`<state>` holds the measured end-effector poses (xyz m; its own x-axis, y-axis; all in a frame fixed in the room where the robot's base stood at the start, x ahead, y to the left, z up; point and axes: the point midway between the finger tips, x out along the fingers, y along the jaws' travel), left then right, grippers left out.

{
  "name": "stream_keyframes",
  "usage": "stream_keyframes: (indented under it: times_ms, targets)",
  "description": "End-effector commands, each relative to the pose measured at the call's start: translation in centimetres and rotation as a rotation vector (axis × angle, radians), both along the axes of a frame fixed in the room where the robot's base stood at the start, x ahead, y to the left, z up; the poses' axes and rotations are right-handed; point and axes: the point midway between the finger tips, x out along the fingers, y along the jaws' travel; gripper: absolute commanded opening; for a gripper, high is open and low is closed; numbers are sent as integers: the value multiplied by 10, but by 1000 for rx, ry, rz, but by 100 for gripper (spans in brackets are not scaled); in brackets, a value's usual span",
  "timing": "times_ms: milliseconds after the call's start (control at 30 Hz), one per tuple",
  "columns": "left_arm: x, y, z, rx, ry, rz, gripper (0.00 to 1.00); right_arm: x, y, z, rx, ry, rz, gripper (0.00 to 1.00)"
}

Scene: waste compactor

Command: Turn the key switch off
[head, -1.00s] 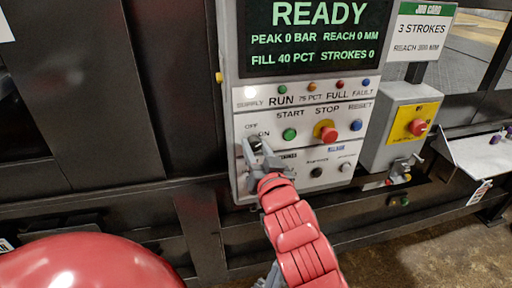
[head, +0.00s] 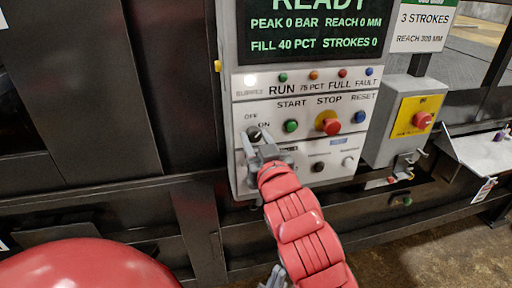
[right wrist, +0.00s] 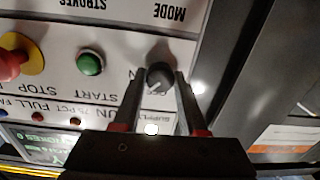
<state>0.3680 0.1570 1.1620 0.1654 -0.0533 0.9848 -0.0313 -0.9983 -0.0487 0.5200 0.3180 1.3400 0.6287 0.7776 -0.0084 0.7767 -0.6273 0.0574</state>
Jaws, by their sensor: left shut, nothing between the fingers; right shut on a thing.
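The key switch is a dark round knob (head: 254,133) beside the OFF and ON labels on the grey control panel (head: 240,170). My right gripper (head: 256,138) is at it in the head view. In the right wrist view the knob (right wrist: 160,78) sits between the two fingers of my right gripper (right wrist: 160,84), which is shut on it. A pale mark on the knob points to the lower left there, near the partly hidden OFF and ON labels. My left gripper (head: 275,278) is low at the bottom edge, away from the panel, only partly in view.
A green start button (head: 290,126), a red stop button (head: 330,126) and a blue reset button (head: 360,117) are right of the switch. A display (head: 315,30) is above. A yellow box with a red button (head: 421,121) stands further right.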

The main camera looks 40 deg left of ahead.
Motion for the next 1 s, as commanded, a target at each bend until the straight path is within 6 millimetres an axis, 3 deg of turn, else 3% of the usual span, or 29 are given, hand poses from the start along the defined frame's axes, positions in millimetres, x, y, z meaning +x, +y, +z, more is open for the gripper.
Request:
stream_keyframes:
  times_ms: [33, 300, 1000]
  targets:
    - [0, 0, -10, 0, 0, 0, 0, 0, 0, -3, -25, -35, 1, 0]
    - [0, 0, -25, 0, 0, 0, 0, -1, 0, -2, -194, -229, 0, 0]
    - [0, 0, -31, 0, 0, 0, 0, -1, 0, 1, -465, -549, 0, 0]
